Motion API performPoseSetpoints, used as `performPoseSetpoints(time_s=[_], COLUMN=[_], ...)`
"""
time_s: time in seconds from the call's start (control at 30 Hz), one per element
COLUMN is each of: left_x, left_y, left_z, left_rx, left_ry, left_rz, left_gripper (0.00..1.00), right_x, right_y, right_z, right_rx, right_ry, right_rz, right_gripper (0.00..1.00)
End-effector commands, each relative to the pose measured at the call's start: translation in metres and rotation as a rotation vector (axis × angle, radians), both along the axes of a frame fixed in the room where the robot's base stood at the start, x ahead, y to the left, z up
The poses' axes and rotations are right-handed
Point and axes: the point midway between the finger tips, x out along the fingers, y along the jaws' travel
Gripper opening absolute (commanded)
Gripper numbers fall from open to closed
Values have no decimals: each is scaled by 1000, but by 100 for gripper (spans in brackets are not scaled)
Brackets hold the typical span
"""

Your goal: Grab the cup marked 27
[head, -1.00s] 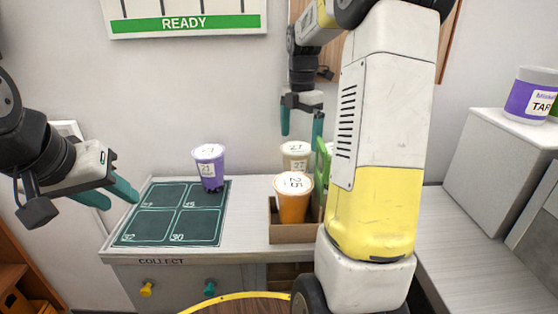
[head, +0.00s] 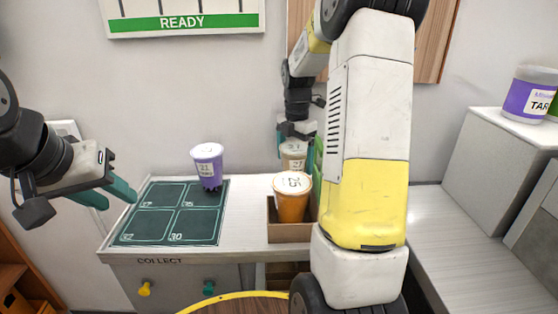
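The cup marked 27 (head: 295,163) is a pale tan cup with a white lid, standing at the back of the carrier, partly hidden by the orange cup in front. My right gripper (head: 296,146) has come down over it from above, with one finger at its left side. The other finger is mostly hidden near the green divider, so contact cannot be seen, but the fingers look spread around the cup's top. My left gripper (head: 119,194) is open and empty at the left, above the mat's left edge.
The orange cup marked 25 (head: 292,198) stands in the front of the cardboard carrier (head: 290,233). A purple cup marked 21 (head: 208,167) stands at the green numbered mat's (head: 172,213) back right. My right arm hides the counter right of the carrier.

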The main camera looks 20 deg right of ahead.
Motion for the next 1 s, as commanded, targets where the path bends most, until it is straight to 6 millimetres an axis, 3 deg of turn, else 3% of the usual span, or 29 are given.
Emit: performPoseSetpoints(time_s=[0.07, 0.4, 0.73, 1.0], left_x=[0, 0, 0, 0], left_y=[0, 0, 0, 0], left_z=[0, 0, 0, 0], left_rx=[0, 0, 0, 0], left_ry=[0, 0, 0, 0], left_rz=[0, 0, 0, 0], left_gripper=[36, 36, 36, 36], right_x=[0, 0, 1, 1], right_y=[0, 0, 0, 0], right_z=[0, 0, 10, 60], right_rx=[0, 0, -1, 0], right_ry=[0, -1, -6, -7], right_rz=[0, 0, 0, -1], right_gripper=[80, 15, 15, 15])
